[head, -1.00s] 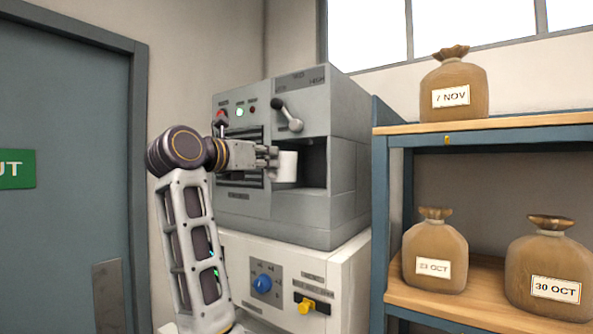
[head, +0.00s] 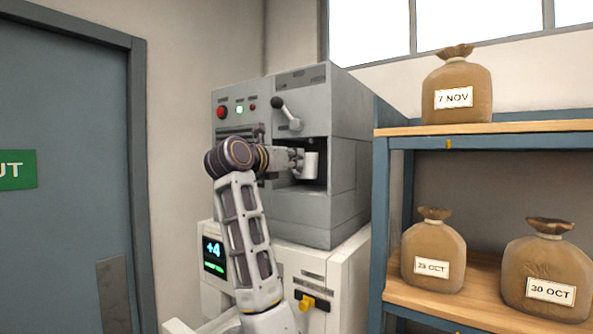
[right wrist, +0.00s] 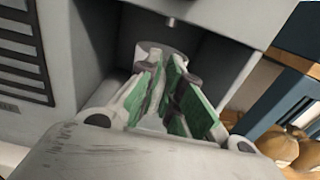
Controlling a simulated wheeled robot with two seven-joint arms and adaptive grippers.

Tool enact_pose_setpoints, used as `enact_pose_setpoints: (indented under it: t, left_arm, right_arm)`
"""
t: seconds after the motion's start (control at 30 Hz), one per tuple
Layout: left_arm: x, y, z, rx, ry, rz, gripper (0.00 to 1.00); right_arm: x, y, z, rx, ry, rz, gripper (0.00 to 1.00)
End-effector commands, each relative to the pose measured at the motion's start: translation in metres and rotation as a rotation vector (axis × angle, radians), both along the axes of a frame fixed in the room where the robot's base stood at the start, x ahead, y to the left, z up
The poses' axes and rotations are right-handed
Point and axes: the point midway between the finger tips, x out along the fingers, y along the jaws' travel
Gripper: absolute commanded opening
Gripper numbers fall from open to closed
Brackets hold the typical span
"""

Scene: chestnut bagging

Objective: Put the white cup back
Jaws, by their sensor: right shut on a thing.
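The white cup (head: 311,165) is upright at the open bay of the grey machine (head: 315,208). My right gripper (head: 300,161) is shut on the cup from its left side in the head view. In the right wrist view the green-padded fingers (right wrist: 168,92) close on the cup (right wrist: 160,52), and its rim shows beyond them, below a small spout (right wrist: 171,21). Whether the cup's base touches the bay floor cannot be told. My left gripper is not in view.
A lever (head: 288,118) sticks out above the bay. A white cabinet (head: 345,285) with a yellow knob and a +4 display (head: 213,253) stands below. A blue shelf (head: 470,142) with several tied sacks is on the right.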

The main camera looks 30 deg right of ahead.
Motion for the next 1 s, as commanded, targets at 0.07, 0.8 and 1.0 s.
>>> enact_pose_setpoints:
  t: [0.07, 0.8, 1.0]
  left_arm:
    - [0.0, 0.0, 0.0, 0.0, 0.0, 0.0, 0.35]
    - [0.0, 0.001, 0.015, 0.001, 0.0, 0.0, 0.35]
    - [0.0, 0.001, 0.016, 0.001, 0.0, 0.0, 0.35]
  right_arm:
    - [0.0, 0.0, 0.0, 0.0, 0.0, 0.0, 0.0]
    - [0.005, -0.012, -0.028, -0.001, 0.0, -0.001, 0.0]
    - [0.004, -0.012, -0.035, 0.0, -0.001, 0.0, 0.0]
